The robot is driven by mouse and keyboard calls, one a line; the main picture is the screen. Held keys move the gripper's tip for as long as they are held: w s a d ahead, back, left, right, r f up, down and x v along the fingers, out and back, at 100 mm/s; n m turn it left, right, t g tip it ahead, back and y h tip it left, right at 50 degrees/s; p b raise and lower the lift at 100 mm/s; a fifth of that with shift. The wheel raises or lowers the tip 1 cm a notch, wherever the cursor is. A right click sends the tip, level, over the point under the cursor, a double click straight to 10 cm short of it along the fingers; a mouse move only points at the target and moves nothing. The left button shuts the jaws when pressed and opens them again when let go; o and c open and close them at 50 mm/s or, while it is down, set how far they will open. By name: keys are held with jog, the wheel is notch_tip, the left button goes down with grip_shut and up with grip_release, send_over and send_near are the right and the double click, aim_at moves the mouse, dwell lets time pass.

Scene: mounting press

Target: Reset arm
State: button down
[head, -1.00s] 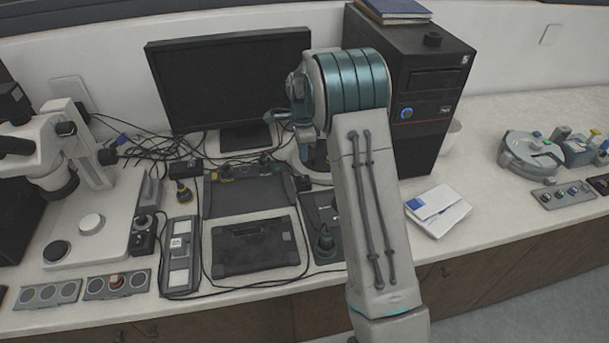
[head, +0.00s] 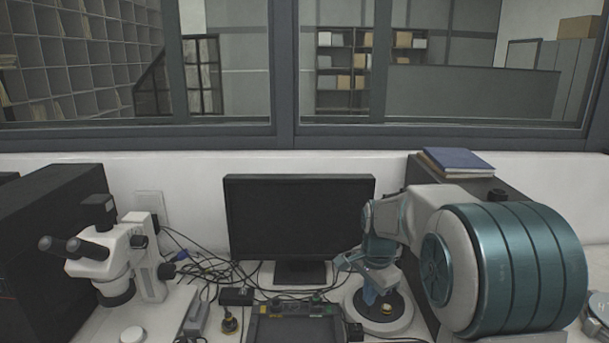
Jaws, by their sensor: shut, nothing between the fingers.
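My arm rises at the right of the head view and folds back over the bench. My gripper (head: 346,262) is at its end, small in the picture, pointing left in front of the monitor's lower right edge. It is shut and holds nothing. My arm's large teal joint hides much of the right side of the bench.
A monitor (head: 298,220) stands mid-bench, with loose cables (head: 215,270) to its left. A white microscope (head: 125,255) stands at left beside a black case (head: 45,240). Blue books (head: 458,161) lie on a dark computer tower (head: 418,172), mostly hidden by my arm. Windows are behind.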

jog(key=s+r+n+t, duration=0.2)
jog(key=s+n, duration=1)
jog(key=s, duration=1.3)
notch_tip(320, 180, up, 2)
jog(key=shift+r, duration=0.15)
jog(key=shift+s, duration=0.1)
